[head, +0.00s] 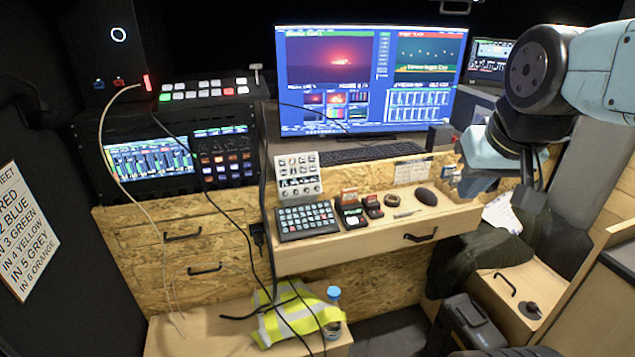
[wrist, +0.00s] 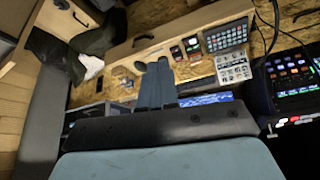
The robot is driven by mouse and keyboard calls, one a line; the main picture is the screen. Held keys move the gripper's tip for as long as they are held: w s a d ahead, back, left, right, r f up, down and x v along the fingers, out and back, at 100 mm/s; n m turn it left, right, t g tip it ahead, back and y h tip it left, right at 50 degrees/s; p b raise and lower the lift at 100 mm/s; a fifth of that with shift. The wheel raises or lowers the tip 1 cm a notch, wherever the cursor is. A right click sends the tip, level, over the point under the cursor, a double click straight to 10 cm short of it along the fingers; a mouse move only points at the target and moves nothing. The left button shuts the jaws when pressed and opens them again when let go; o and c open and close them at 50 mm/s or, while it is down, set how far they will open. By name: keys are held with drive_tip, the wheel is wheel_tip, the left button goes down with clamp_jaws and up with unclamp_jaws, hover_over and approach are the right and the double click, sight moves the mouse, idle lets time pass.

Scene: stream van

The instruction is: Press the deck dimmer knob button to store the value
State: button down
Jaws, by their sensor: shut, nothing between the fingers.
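I cannot tell for certain which part is the deck dimmer knob. A dark keypad with rows of buttons (head: 305,220) lies on the desk's front shelf, and it shows in the wrist view (wrist: 227,36). A light panel with several small round controls (head: 298,175) stands behind it; it also shows in the wrist view (wrist: 233,67). A small dark round knob (head: 532,308) sits on the wooden box at lower right in the head view. My gripper (head: 530,199) hangs right of the shelf, apart from these things. In the wrist view its fingers (wrist: 163,61) are together and empty.
Small dark devices (head: 352,212), a mouse (head: 426,196) and a keyboard (head: 370,153) are on the desk, below the large screen (head: 370,75). Mixing panels (head: 185,160) stand left, with loose cables in front.

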idle(0.3)
drive_tip(key=w+d+f+n+g+h, duration=0.2)
drive_tip(key=w+f+n+h, duration=0.4)
drive_tip(key=n, duration=0.5)
drive_tip(key=w+d+f+n+g+h, duration=0.15)
drive_tip(key=w+f+n+h, duration=0.35)
drive_tip(key=w+n, duration=0.5)
drive_tip(key=w+a+f+n+t+y, duration=0.1)
drive_tip(key=w+a+f+n+t, duration=0.2)
drive_tip(key=a+n, duration=0.4)
drive_tip(key=w+a+f+n+t+y, duration=0.2)
drive_tip(key=w+a+f+n+t, duration=0.2)
drive_tip(key=a+n+t, duration=0.3)
drive_tip(key=w+a+f+n+t+y, duration=0.1)
drive_tip(key=w+a+f+n+t, duration=0.3)
drive_tip(key=a+n, duration=0.5)
drive_tip(key=w+n+t, duration=0.1)
drive_tip(key=n+t, duration=0.1)
drive_tip(key=n, duration=0.3)
drive_tip(key=shift+a, duration=0.2)
drive_tip(key=shift+w, duration=0.15)
